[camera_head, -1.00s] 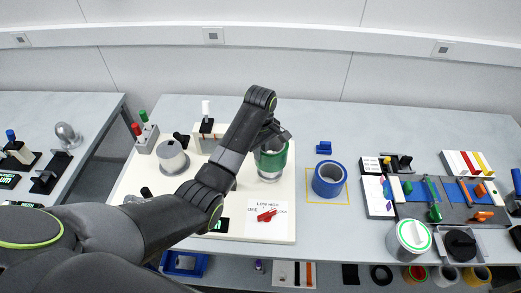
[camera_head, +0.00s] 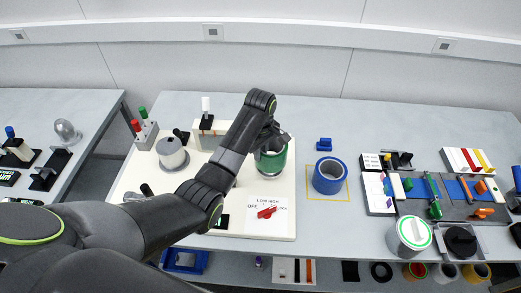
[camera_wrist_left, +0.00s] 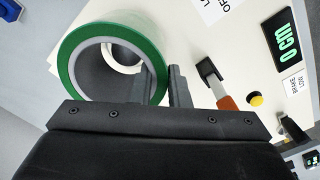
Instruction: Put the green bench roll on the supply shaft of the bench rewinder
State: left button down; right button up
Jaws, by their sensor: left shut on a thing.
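The green bench roll (camera_head: 271,163) is over the right part of the bench rewinder's white board (camera_head: 283,228). My left gripper (camera_head: 272,142) is shut on its wall from above. In the left wrist view the green roll (camera_wrist_left: 77,47) shows its open bore, with one finger of the left gripper (camera_wrist_left: 165,86) inside it and one outside. Something pale shows through the bore. The supply shaft is mostly hidden by the roll, so I cannot tell how deep it sits in the bore. My right gripper is not in view.
A grey spool (camera_head: 172,154) stands at the board's left. A red switch (camera_head: 267,212) is near its front edge. A blue roll (camera_head: 329,176) stands right of the board in a yellow outline. Bare table lies behind.

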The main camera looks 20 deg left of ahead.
aim_at(260, 169)
pick_arm(q)
jog(key=shift+f, duration=0.55)
jog(key=shift+f+b, duration=0.4)
jog(key=shift+f, duration=0.7)
jog(key=shift+s+f, duration=0.15)
jog(key=shift+f, duration=0.1)
jog(key=c, duration=1.3)
grip_release()
